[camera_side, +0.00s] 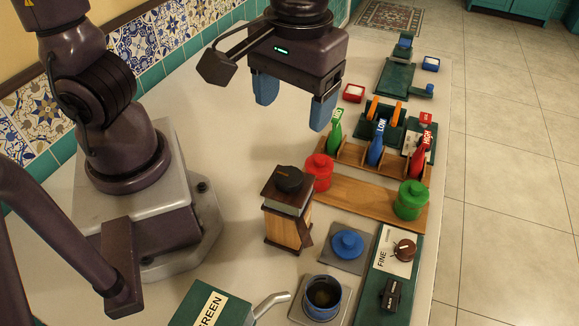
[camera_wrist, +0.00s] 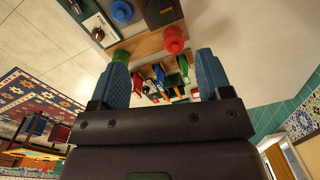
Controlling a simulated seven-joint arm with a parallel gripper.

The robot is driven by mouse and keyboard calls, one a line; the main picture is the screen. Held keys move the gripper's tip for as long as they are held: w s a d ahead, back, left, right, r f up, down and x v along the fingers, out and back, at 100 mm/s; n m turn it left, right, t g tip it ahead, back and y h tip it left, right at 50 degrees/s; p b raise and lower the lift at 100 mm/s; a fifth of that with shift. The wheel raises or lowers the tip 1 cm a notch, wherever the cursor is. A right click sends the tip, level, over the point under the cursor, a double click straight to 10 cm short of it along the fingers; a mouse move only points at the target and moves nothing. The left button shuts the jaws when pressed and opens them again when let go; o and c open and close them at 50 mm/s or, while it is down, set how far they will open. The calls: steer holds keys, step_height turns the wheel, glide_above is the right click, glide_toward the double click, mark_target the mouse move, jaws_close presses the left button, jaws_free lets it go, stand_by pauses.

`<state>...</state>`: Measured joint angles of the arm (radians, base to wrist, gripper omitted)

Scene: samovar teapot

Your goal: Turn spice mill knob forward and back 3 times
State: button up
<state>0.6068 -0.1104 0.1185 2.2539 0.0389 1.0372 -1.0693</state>
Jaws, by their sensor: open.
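A wooden mill-like box (camera_side: 286,222) with a round black knob (camera_side: 289,179) on top stands upright near the middle of the table in the side view. Its dark top also shows at the upper edge of the wrist view (camera_wrist: 162,12). A separate green panel (camera_side: 403,268) marked FINE, at the right, carries a brown knob (camera_side: 404,249) with a light pointer mark; this knob shows in the wrist view too (camera_wrist: 98,34). I cannot tell which knob the task means. My gripper (camera_side: 295,100), with blue fingers, is open and empty, raised above the table, behind and above the wooden box, touching nothing.
A red pot (camera_side: 319,172) and a green pot (camera_side: 411,200) stand on a wooden board. Several labelled levers (camera_side: 377,145) rise behind it. A blue lid (camera_side: 347,243), a blue cup (camera_side: 322,298) and a GREEN-labelled box (camera_side: 212,306) are in front. Left of the wooden box is clear.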

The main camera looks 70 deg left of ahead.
mark_target(289, 175)
steer(key=shift+n, duration=0.3)
steer(key=f, duration=1.3)
steer(key=shift+s+a, duration=0.15)
steer(key=shift+a, duration=0.1)
steer(key=c, duration=0.9)
